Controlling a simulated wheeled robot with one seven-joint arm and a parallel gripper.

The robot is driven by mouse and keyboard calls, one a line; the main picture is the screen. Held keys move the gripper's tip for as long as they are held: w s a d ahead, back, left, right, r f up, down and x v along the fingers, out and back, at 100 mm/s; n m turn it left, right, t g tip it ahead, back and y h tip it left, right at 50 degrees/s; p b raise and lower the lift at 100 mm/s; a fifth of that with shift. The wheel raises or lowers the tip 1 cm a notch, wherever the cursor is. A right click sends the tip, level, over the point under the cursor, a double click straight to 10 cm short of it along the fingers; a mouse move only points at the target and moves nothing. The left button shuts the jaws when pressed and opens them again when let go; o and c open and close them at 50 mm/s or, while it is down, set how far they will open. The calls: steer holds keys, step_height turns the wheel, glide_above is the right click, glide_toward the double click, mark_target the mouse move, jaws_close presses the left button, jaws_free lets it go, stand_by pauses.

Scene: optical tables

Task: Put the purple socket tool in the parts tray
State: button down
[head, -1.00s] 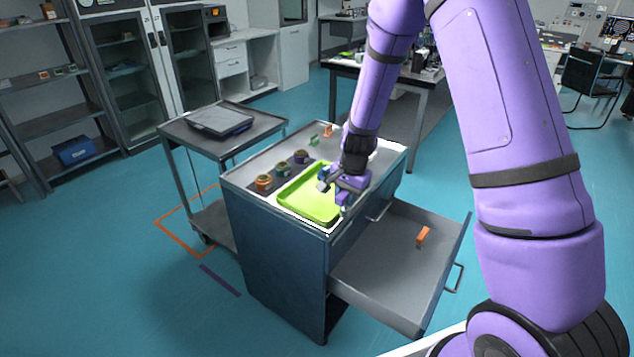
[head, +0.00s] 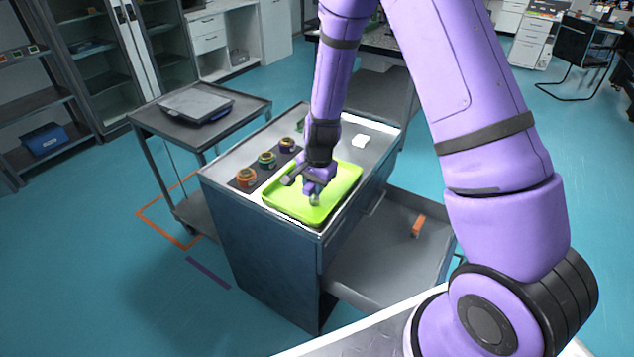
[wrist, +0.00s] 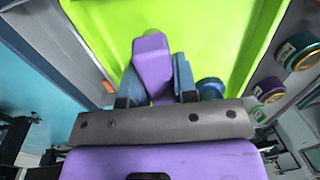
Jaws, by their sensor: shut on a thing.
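The purple socket tool (wrist: 152,62) is held between the two fingers of my gripper (wrist: 156,84) in the wrist view. A round blue-grey part shows beside the right finger there; I cannot tell whether it belongs to the tool. The parts tray is the lime-green shallow tray (head: 342,185) on top of the cabinet, and its green floor (wrist: 205,30) fills the upper wrist view. In the head view my gripper (head: 315,192) points down over the middle of the tray. Whether the tool touches the tray floor is unclear.
A dark strip with orange (head: 246,177), green (head: 267,159) and purple (head: 287,145) ringed pieces lies left of the tray. A white block (head: 361,141) sits behind it. An open drawer (head: 375,270) on the right holds an orange block (head: 418,226). A trolley (head: 150,118) stands at left.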

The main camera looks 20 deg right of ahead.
steer(key=c, duration=0.9)
jaws_free()
steer(key=shift+f, duration=0.1)
steer(key=s+d+r+n+t, duration=0.1)
steer(key=s+r, duration=0.2)
steer(key=r, duration=0.8)
steer(key=s+d+r+n, duration=0.1)
steer(key=s+r+n, duration=0.15)
steer(key=r, duration=0.85)
steer(key=s+d+r+n+t, duration=0.1)
steer(key=s+d+r+n, duration=0.1)
steer(key=s+r, duration=0.6)
steer(key=s+d+r+n+t, duration=0.2)
steer(key=s+r+n, duration=0.3)
steer(key=s, duration=1)
steer(key=shift+s+d+r+h, duration=0.2)
steer(key=shift+d+r+h, duration=0.15)
steer(key=shift+r, duration=1.25)
